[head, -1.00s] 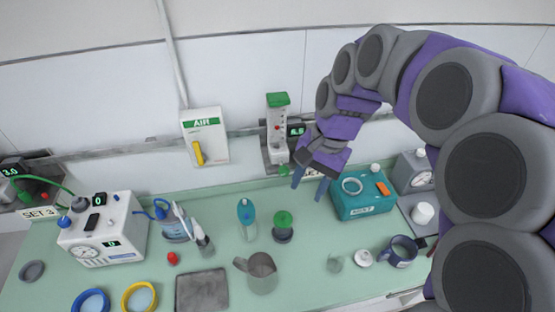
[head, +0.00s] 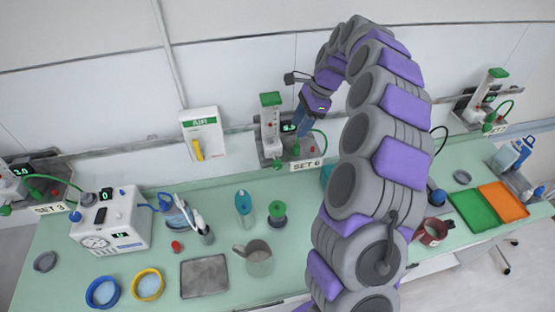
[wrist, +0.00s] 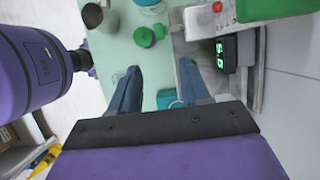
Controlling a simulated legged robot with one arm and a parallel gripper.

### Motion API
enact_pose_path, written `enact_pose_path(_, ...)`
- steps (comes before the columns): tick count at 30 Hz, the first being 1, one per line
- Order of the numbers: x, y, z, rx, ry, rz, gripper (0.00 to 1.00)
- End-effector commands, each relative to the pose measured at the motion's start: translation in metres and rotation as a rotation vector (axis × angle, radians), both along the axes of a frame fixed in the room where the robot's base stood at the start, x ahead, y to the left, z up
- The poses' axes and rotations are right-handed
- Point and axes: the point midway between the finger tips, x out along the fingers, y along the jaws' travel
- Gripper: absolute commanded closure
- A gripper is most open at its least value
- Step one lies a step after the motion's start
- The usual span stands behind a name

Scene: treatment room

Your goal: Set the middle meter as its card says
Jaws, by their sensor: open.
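The middle meter (head: 272,125) has a clear column with a green cap and red float, on a wall rail. Its card (head: 306,164) reads SET 6. A small green-digit display (wrist: 222,52) beside the column appears rotated in the wrist view; its first digit is hard to tell, perhaps 6.0. A green knob (head: 278,163) is low at the column's front. My gripper (head: 298,130) is in front of the display, partly covering it. In the wrist view my gripper (wrist: 160,85) has its two blue fingers apart, with nothing held between them. Contact with the meter is unclear.
A left meter (head: 14,182) with a SET 3 card and a right meter (head: 488,98) share the rail. My arm hides part of the counter.

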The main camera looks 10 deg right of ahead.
Motion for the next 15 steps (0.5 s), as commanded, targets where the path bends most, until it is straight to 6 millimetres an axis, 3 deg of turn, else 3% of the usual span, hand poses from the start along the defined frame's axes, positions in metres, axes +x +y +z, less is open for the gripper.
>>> enact_pose_path(15,-0.001,0.039,-0.09,0.001,0.001,0.004,0.53)
